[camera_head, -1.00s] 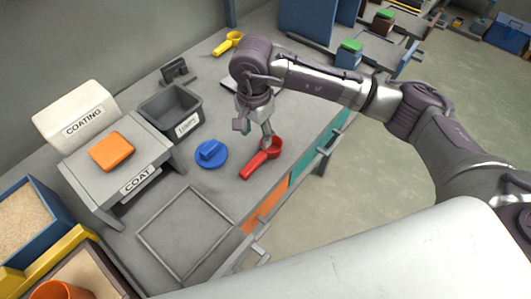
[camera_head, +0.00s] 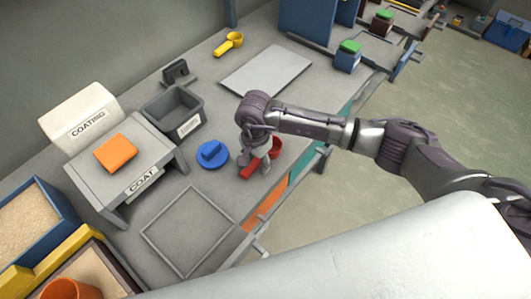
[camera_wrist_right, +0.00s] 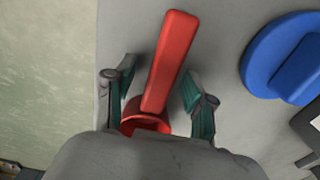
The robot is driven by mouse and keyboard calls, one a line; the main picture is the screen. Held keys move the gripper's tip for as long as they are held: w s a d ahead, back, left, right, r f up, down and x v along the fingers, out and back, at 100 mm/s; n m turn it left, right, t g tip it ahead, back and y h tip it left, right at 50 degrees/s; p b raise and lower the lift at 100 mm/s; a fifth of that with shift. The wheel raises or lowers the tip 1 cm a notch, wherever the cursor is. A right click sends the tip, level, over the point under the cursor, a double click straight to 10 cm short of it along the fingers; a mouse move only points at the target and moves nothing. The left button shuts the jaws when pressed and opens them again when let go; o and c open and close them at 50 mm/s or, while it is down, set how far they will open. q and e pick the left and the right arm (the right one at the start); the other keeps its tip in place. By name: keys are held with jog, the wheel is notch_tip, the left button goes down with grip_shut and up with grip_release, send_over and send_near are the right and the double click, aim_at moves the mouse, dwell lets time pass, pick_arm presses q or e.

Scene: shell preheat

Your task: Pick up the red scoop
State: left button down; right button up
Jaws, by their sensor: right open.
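The red scoop (camera_head: 249,172) lies on the grey table near its front edge. My right gripper (camera_head: 257,166) is over it and hides part of the scoop in the head view. In the right wrist view the red scoop (camera_wrist_right: 168,68) has its handle pointing up the picture, and its cup is partly hidden by the gripper body. The fingers of my right gripper (camera_wrist_right: 158,100) are open, one on each side of the scoop, with gaps showing between them and the handle. My left gripper is not in view.
A blue round lid (camera_head: 212,155) lies just left of the scoop. A grey bin (camera_head: 172,107), the COAT stand (camera_head: 127,162) and a square frame (camera_head: 193,228) are nearby. A yellow scoop (camera_head: 229,43) and a flat grey plate (camera_head: 266,72) lie farther back.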

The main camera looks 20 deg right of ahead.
grip_shut()
jog(key=shift+r, duration=0.2)
jog(key=shift+r, duration=0.25)
jog(key=r, duration=0.1)
jog(key=d+r+b, duration=0.1)
jog(key=r, duration=0.1)
jog(key=shift+r, duration=0.3)
jog(key=s+d+r+b, duration=0.2)
jog(key=s+d+r, duration=0.2)
jog(key=d, duration=0.6)
notch_tip(320, 180, up, 3)
jog(key=shift+f, duration=0.2)
